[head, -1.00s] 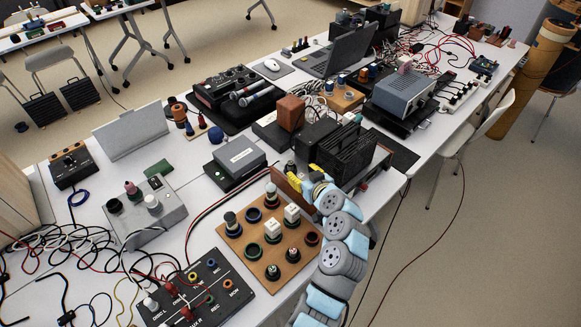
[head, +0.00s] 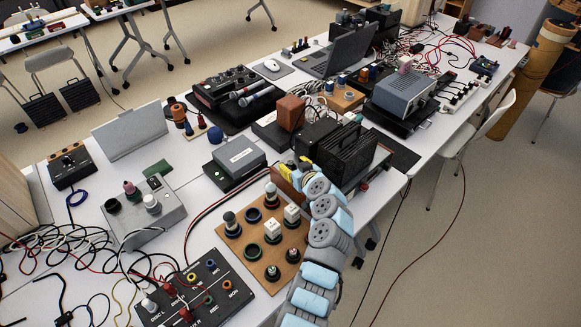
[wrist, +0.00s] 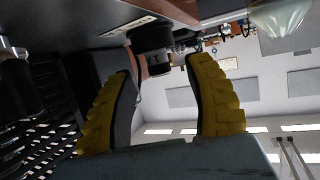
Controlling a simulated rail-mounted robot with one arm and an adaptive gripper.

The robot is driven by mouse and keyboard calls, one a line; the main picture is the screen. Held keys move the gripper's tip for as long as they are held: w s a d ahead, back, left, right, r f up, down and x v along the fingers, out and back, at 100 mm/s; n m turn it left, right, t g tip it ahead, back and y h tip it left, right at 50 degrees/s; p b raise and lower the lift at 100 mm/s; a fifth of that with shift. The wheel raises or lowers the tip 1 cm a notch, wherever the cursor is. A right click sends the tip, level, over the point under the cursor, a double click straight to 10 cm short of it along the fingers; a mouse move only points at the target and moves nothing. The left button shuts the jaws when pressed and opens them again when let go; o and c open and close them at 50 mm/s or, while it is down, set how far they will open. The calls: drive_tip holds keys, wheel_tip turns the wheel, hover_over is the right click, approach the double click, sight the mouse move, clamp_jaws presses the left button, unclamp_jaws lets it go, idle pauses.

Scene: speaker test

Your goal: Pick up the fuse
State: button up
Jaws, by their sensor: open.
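My gripper (head: 298,168) is at the near end of the bench, beside a reddish-brown wooden block (head: 286,184) and left of a black finned box (head: 345,158). In the wrist view its two yellow ribbed fingers (wrist: 158,66) are apart. A short dark cylinder (wrist: 152,62) shows in the gap near the fingertips, and the fingers do not look closed on it. It may be the fuse, but I cannot tell for sure. In the head view that spot is mostly hidden by my gripper.
A wooden board (head: 236,249) with round sockets, white blocks and dark caps lies to the left of my arm. A grey box on a black base (head: 238,158) stands behind it. The black finned box is close on the right. The bench edge runs under my arm.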

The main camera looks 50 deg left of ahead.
drive_tip(key=shift+x, duration=1.05)
clamp_jaws()
drive_tip(key=shift+r, duration=0.1)
